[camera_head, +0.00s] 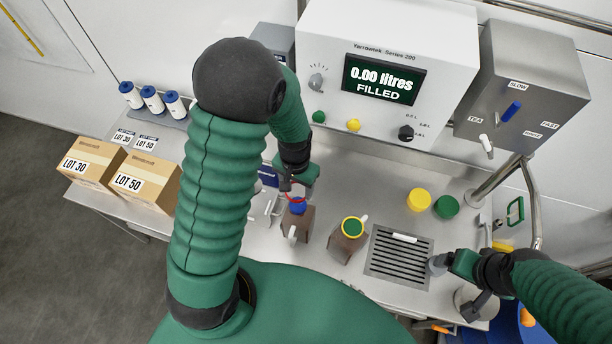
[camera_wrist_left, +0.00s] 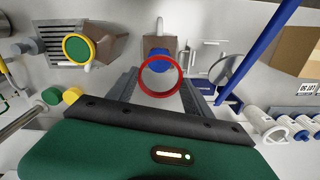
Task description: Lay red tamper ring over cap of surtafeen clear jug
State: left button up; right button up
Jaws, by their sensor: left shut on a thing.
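A red ring (camera_wrist_left: 160,94) is held by my left gripper (camera_head: 291,187); it also shows in the head view (camera_head: 296,200). The ring is just above a jug (camera_head: 297,223) with a blue cap (camera_head: 298,208), a brown body and a white handle. In the left wrist view the blue cap (camera_wrist_left: 158,60) shows partly through the ring and beyond its upper edge. I cannot tell if the ring touches it. No name is readable on the jug. My right gripper (camera_head: 440,263) is beside the drain grate; its jaw state is unclear.
Another brown jug (camera_head: 349,238) with a yellow-and-green top stands to the right. A drain grate (camera_head: 401,271) lies beyond it. Yellow (camera_head: 419,199) and green (camera_head: 446,207) caps sit farther back. Boxes (camera_head: 145,181) and blue-capped bottles (camera_head: 153,100) are at left.

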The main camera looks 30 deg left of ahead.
pick_arm(q)
jog(key=shift+f, duration=0.15)
jog(key=shift+w, duration=0.1)
notch_tip(320, 180, down, 4)
jog(key=b, duration=0.3)
jog(key=shift+f, duration=0.1)
jog(key=shift+f+b, duration=0.3)
jog(key=shift+f, duration=0.05)
jog(key=shift+r+p, duration=0.1)
jog(key=shift+p, duration=0.2)
dwell(0.4)
jog(key=shift+f, duration=0.2)
jog(key=shift+f+b, duration=1.45)
jog(key=shift+f, duration=0.3)
